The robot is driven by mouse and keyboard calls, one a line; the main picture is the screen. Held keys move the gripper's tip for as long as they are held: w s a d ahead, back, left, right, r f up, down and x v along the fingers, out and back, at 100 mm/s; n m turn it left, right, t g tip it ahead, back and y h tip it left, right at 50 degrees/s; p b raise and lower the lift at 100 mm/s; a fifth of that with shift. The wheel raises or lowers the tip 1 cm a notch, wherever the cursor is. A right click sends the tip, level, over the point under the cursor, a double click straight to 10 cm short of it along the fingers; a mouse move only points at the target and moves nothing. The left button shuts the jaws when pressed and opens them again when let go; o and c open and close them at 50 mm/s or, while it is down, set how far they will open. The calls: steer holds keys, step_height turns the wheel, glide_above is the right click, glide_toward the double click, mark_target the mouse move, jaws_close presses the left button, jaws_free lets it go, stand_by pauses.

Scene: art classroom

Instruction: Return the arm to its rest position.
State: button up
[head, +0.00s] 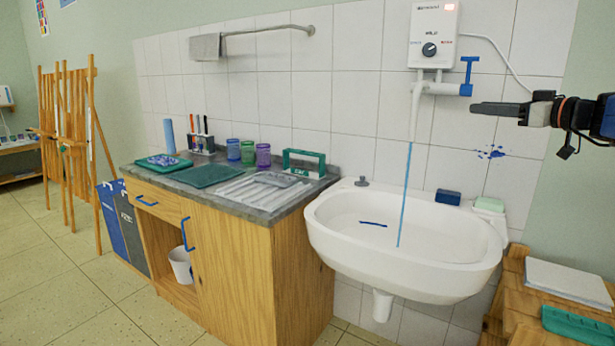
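My gripper (488,108) reaches in from the right edge, level with the wall tiles and to the right of the water heater's spout. It points left and touches nothing that I can see. It is seen side-on, so I cannot tell whether its fingers are apart; no held object shows. My arm is cut off by the right edge of the picture.
A white sink (440,268) stands below, with a blue stream of water (405,195) falling into it. The water heater (433,35) has a blue tap lever (468,75) close to my gripper. A counter (262,212) stands left; a wooden bench (515,290) is lower right.

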steer(key=s+a+f+m+g+h, duration=0.15)
steer(key=s+a+f+g, duration=0.25)
steer(key=s+a+f, duration=0.5)
steer(key=s+a+f+m+g+h, duration=0.15)
steer(key=s+a+f+g, duration=0.35)
steer(key=a+f, duration=0.6)
steer(key=s+d+f+m+h, duration=0.1)
steer(key=s+f+m+h, duration=0.1)
steer(key=s+f, duration=0.7)
steer(key=s+d+f+m+g+h, duration=0.1)
steer(key=s+f+h, duration=0.2)
steer(key=s+f, duration=0.7)
steer(key=shift+s+d+f+m, duration=0.3)
steer(key=shift+s+d+m, duration=0.1)
steer(key=shift+s, duration=0.25)
